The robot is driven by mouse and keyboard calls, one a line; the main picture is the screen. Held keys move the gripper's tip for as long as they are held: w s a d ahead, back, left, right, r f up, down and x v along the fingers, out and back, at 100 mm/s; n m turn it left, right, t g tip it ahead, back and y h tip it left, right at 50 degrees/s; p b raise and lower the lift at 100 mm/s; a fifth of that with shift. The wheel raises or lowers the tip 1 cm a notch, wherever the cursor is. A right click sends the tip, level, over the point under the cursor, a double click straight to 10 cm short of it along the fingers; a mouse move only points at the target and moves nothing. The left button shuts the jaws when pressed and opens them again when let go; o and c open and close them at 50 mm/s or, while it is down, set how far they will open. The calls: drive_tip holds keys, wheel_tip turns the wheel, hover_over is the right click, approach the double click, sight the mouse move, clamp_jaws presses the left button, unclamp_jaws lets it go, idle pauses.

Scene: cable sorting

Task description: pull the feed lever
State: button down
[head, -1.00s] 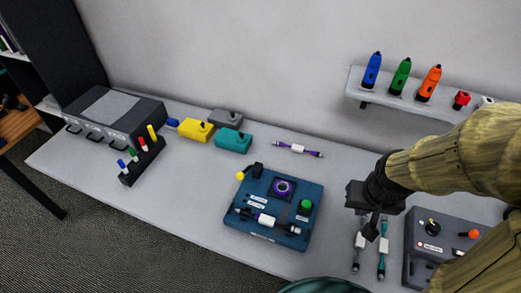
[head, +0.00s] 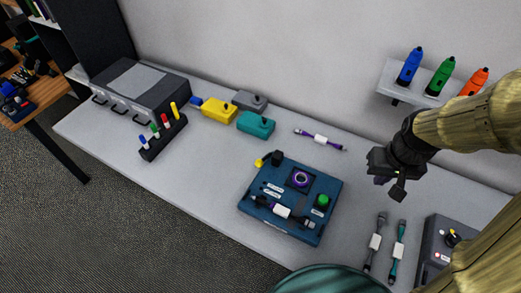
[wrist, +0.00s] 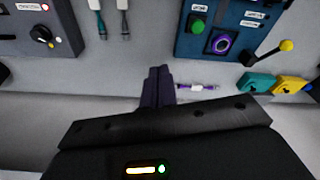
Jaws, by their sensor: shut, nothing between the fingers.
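The blue device (head: 292,200) sits mid-bench with a green button (head: 322,200), a purple-ringed round port (head: 300,178) and a cable lying across its front. The lever (head: 268,159), with a black base and yellow ball knob, is at its back left corner. In the wrist view the lever (wrist: 270,52) is at upper right, its knob clear of the fingers. My gripper (head: 391,186) is shut and empty, above the bench to the right of the device and apart from the lever. Its closed fingers (wrist: 157,82) show in the wrist view.
Two cables (head: 375,243) and a grey control box (head: 440,240) are to the right. A wall shelf (head: 392,88) holds several bottle-like tools.

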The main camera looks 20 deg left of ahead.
drive_tip(key=w+a+r+n+g, duration=0.1)
drive_tip(key=w+a+n, duration=0.2)
drive_tip(key=w+a, duration=0.3)
drive_tip(key=n+g+h+p, duration=0.1)
drive_tip(key=n+g+p, duration=0.15)
drive_tip(key=n, duration=0.85)
hover_over(259, 160)
drive_tip(key=w+a, duration=0.1)
drive_tip(key=w, duration=0.2)
drive_tip(key=shift+s, duration=0.15)
drive_tip(key=shift+a+f, duration=0.1)
drive_tip(key=shift+f, duration=0.05)
drive_tip(key=f+p, duration=0.1)
drive_tip(key=f, duration=0.3)
drive_tip(key=s+f+p, duration=0.1)
drive_tip(key=f+p, duration=0.1)
drive_tip(key=f, duration=0.3)
drive_tip(key=s+d+f+p, duration=0.1)
drive_tip(key=f, duration=0.3)
drive_tip(key=shift+f+p, duration=0.25)
drive_tip(key=shift+p, duration=0.15)
drive_tip(key=shift+s+f, duration=0.1)
